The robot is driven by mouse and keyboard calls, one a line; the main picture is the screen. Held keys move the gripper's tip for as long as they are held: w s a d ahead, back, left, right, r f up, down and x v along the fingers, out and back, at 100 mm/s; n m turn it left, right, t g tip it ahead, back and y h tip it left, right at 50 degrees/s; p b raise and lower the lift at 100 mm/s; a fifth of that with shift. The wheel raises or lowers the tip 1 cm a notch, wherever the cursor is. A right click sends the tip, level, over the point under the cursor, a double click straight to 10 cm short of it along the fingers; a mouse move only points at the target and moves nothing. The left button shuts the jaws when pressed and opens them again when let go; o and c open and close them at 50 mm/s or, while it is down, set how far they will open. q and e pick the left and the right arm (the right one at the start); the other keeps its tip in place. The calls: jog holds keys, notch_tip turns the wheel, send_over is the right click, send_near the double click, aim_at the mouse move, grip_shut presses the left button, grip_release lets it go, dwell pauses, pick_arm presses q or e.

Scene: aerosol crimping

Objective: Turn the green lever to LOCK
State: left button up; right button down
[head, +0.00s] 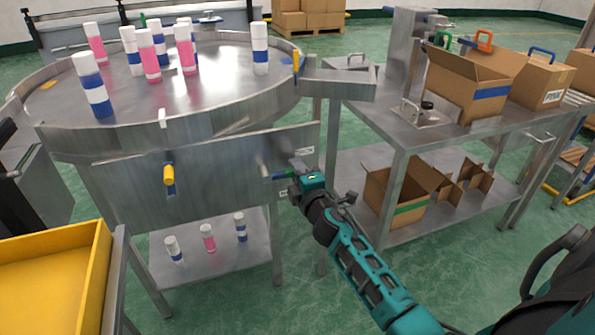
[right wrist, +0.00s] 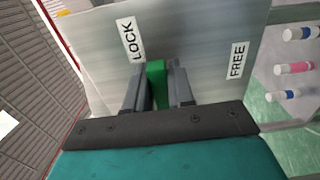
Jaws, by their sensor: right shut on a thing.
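The green lever (head: 280,175) sits on the metal panel (head: 225,185) below the round table. In the right wrist view the green lever (right wrist: 156,82) is between the two dark fingers of my right gripper (right wrist: 158,88), which is shut on it. In the head view my right gripper (head: 295,175) is at the panel's right end. The LOCK label (right wrist: 132,40) is just above and left of the lever in the wrist view, and the FREE label (right wrist: 237,62) is farther to the right. The lever looks nearer LOCK. My left gripper is not in view.
The round table (head: 210,90) carries several white, blue and pink cans. A yellow knob (head: 169,175) is left on the panel. A metal workbench (head: 440,130) with boxes stands to the right. A yellow tray (head: 95,270) is at lower left.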

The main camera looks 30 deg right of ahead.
jog(key=c, duration=1.1)
grip_release()
jog(key=shift+o, duration=0.2)
jog(key=shift+s, duration=0.1)
jog(key=v, duration=1.2)
jog(key=shift+s+a, duration=0.15)
jog(key=shift+s, duration=0.2)
jog(key=shift+r, duration=0.1)
